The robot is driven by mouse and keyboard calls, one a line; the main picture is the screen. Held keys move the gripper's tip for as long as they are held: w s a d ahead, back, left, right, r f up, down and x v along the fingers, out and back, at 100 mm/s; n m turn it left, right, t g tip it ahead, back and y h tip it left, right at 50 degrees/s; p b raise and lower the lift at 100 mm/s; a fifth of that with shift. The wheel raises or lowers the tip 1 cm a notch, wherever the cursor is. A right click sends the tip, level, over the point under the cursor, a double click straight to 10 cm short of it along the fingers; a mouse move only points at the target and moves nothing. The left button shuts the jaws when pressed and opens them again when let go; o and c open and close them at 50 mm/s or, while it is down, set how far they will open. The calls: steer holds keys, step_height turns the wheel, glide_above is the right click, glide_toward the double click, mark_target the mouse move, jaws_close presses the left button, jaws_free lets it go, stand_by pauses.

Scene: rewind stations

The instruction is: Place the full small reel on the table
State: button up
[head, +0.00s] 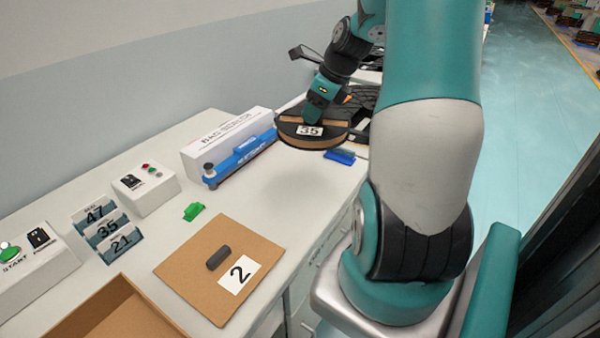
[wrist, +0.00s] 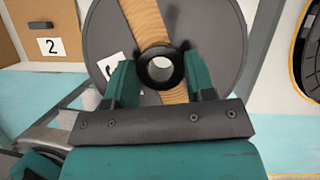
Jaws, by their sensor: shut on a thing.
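The small reel (head: 312,128) is a dark disc with a brown wound band and a white label reading 35. In the head view it is held flat above the far right part of the white table (head: 290,195). My gripper (head: 318,112) reaches it from above and is shut on it. In the wrist view the reel (wrist: 217,30) fills the upper middle, and the two green fingers of my gripper (wrist: 160,75) are on either side of its black central hub. Part of the reel's label is hidden by a finger.
A cardboard square (head: 190,262) labelled 2, with a dark peg, lies at the table's front. Number cards (head: 108,232), a green clip (head: 194,211), a bag sealer (head: 235,145) and a blue-handled item (head: 340,156) stand around. The table's middle is clear.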

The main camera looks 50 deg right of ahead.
steer(key=shift+w+a+f, duration=0.1)
steer(key=shift+f, duration=4.35)
steer(key=shift+a+f, duration=0.1)
steer(key=shift+f, duration=4.35)
steer(key=shift+f, duration=0.1)
steer(key=o, duration=1.2)
steer(key=shift+o, duration=0.2)
